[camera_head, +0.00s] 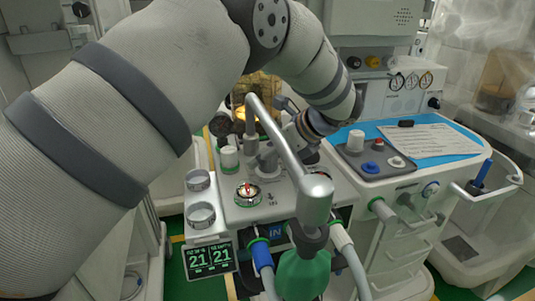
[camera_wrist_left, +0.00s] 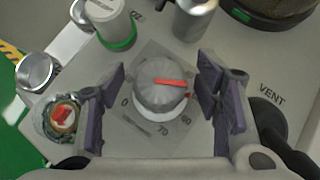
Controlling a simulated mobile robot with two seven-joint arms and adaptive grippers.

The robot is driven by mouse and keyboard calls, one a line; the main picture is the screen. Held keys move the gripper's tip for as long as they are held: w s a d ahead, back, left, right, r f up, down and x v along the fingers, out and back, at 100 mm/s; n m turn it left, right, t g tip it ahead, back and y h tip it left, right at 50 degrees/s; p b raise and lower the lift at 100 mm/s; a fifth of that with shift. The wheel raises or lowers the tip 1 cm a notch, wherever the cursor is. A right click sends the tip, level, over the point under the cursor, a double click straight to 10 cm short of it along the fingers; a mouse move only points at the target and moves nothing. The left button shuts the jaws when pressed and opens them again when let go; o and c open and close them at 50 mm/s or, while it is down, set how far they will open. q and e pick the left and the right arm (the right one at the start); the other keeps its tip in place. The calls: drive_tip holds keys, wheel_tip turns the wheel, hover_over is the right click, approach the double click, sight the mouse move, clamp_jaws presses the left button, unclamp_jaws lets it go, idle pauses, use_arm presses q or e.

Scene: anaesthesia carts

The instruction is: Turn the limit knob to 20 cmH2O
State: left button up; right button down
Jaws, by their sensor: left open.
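The limit knob (camera_wrist_left: 160,90) is a grey ribbed dial with a red pointer, set on a grey panel. Its pointer points right in the left wrist view, a little above the 60 mark; 0 and 70 also show on the scale. My left gripper (camera_wrist_left: 163,103) is open, with one purple-padded finger on each side of the knob and a gap on both sides. In the head view my left arm arches over the cart, and the metal pole hides much of the gripper and knob area. My right gripper is not in view.
A green-ringed cylinder (camera_wrist_left: 112,30) and a metal cylinder (camera_wrist_left: 194,18) stand beyond the knob. The curved metal pole (camera_head: 290,145) and a green bag (camera_head: 303,275) stand in front.

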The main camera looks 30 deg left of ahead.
use_arm(q)
drive_tip(key=shift+c, duration=0.6)
drive_tip(key=c, duration=1.1)
drive_tip(key=shift+o, duration=0.2)
drive_tip(key=shift+f+n+g+b, duration=0.25)
drive_tip(key=shift+n+g+b, duration=0.35)
drive_tip(key=shift+n, duration=0.1)
drive_tip(key=n+g+b, duration=0.2)
drive_tip(key=n+b, duration=0.1)
drive_tip(key=shift+f+g, duration=0.1)
drive_tip(key=shift+g, duration=0.2)
drive_tip(key=shift+n+g+h+b, duration=0.4)
drive_tip(key=shift+n+b, duration=0.25)
drive_tip(key=shift+n, duration=0.15)
drive_tip(key=shift+r, duration=0.25)
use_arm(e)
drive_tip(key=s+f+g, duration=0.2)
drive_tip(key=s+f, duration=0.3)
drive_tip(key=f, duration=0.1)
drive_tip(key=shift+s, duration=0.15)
use_arm(q)
drive_tip(key=shift+n, duration=0.3)
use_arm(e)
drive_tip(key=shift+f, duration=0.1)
use_arm(q)
drive_tip(key=shift+s, duration=0.1)
